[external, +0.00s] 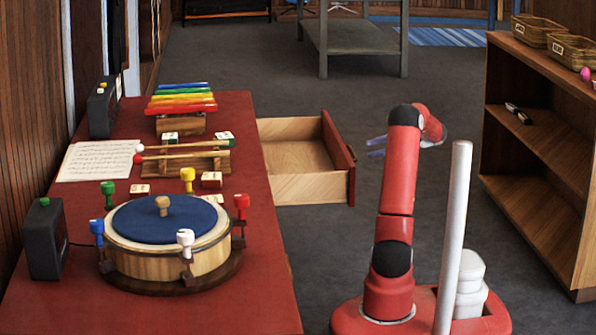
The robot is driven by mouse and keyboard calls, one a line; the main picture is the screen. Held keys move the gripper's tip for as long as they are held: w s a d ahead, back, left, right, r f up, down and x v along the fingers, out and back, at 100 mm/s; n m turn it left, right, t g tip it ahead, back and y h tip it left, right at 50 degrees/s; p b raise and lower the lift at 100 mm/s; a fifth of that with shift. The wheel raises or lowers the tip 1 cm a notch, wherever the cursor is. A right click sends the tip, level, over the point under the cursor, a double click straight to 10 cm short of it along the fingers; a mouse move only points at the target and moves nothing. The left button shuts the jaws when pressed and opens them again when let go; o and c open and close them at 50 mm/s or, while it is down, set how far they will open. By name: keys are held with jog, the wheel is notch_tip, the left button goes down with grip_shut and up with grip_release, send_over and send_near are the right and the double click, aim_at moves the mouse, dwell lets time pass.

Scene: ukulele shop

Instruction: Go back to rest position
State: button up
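My gripper (374,147) is at the end of my red arm, to the left of the arm's upper link and pointing left. Its two pale bluish fingers look apart, with nothing seen between them. Part of the gripper is hidden behind the arm link. The fingers are above the floor, just right of the open drawer's front (339,157) in the picture.
The red table (240,290) stands at left, carrying a drum with a blue top (150,222), a rainbow xylophone (181,100) and mallets on a wooden stand (190,162). The open drawer (307,187) looks empty. A wooden shelf (530,130) stands at right. Grey floor (270,70) is free behind.

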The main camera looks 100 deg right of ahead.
dwell(0.3)
jog(key=w+d+r+n+g+h, duration=0.3)
jog(key=w+r+n, duration=0.4)
jog(key=w+r, duration=0.7)
jog(key=w+a+f+n+g+y, duration=0.1)
jog(key=w+a+f+g+y, duration=0.15)
jog(key=w+a, duration=0.9)
jog(key=w+a+f+n+g+y+p, duration=0.15)
jog(key=w+a, duration=0.25)
jog(key=a, duration=0.7)
jog(key=w+a+f+n+g, duration=0.2)
jog(key=w+a+f, duration=0.1)
jog(key=a, duration=0.8)
jog(key=s+a+f+n, duration=0.2)
jog(key=a+f, duration=0.1)
jog(key=a, duration=0.2)
jog(key=s+a+f+n+p, duration=0.1)
jog(key=s+a+f+n, duration=0.1)
jog(key=a, duration=0.3)
jog(key=s+a+f+n+g+h, duration=0.1)
jog(key=s+a+f+n, duration=0.1)
jog(key=a+f, duration=0.2)
jog(key=shift+s+a+p, duration=0.15)
jog(key=shift+a+p, duration=0.2)
jog(key=shift+a, duration=0.05)
